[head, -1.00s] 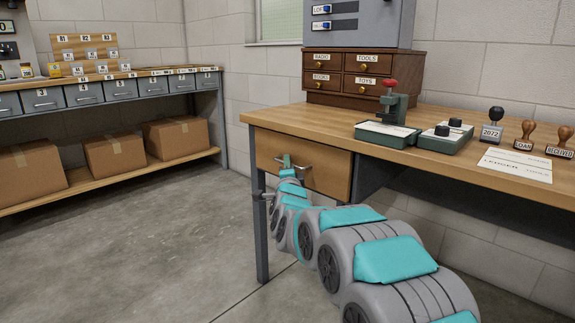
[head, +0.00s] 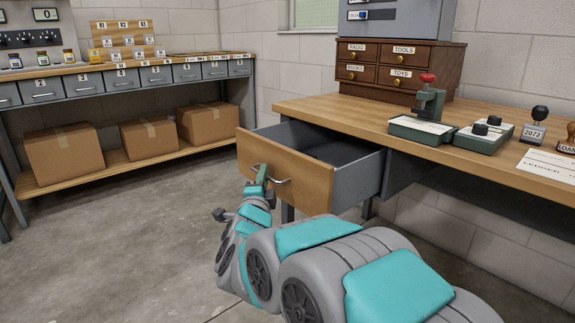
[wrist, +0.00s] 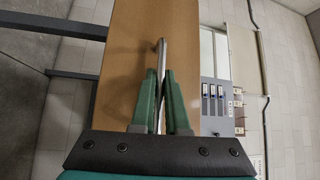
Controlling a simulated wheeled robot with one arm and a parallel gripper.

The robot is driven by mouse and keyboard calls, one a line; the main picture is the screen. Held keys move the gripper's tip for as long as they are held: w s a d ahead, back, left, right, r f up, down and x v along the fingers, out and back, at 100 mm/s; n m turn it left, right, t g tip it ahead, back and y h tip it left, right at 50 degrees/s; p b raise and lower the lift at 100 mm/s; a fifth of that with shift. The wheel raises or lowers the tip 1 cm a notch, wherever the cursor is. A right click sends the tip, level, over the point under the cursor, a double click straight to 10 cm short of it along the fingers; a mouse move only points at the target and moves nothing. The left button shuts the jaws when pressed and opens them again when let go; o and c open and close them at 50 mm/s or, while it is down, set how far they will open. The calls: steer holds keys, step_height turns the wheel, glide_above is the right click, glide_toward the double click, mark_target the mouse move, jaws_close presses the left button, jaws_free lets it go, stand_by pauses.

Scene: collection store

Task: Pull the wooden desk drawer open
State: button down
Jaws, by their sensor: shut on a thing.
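The wooden desk drawer (head: 285,176) stands pulled out from under the desk top, with its grey side and dark inside showing in the head view. Its metal bar handle (head: 279,181) is on the wooden front. My gripper (head: 262,175) is at the left part of this handle. In the wrist view, the green fingers of my gripper (wrist: 160,103) are shut around the handle (wrist: 161,60), against the drawer front (wrist: 128,62). The fingertips hide part of the handle. The inside of the drawer looks empty where it shows.
The desk top (head: 310,108) carries a small wooden drawer cabinet (head: 440,73), a green stamp press (head: 428,100) and ink pads (head: 483,138). A shelf bench (head: 125,165) with cardboard boxes stands at the left. The floor (head: 130,250) before the drawer is clear.

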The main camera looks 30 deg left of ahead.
steer(key=s+a+p, duration=0.1)
steer(key=s+a, duration=0.4)
steer(key=s, duration=0.7)
steer(key=shift+s, duration=0.15)
steer(key=shift+a, duration=0.1)
steer(key=c, duration=1)
jaws_free()
steer(key=shift+o, duration=0.4)
steer(key=v, duration=0.7)
steer(key=shift+s, duration=0.35)
steer(key=shift+f, duration=0.1)
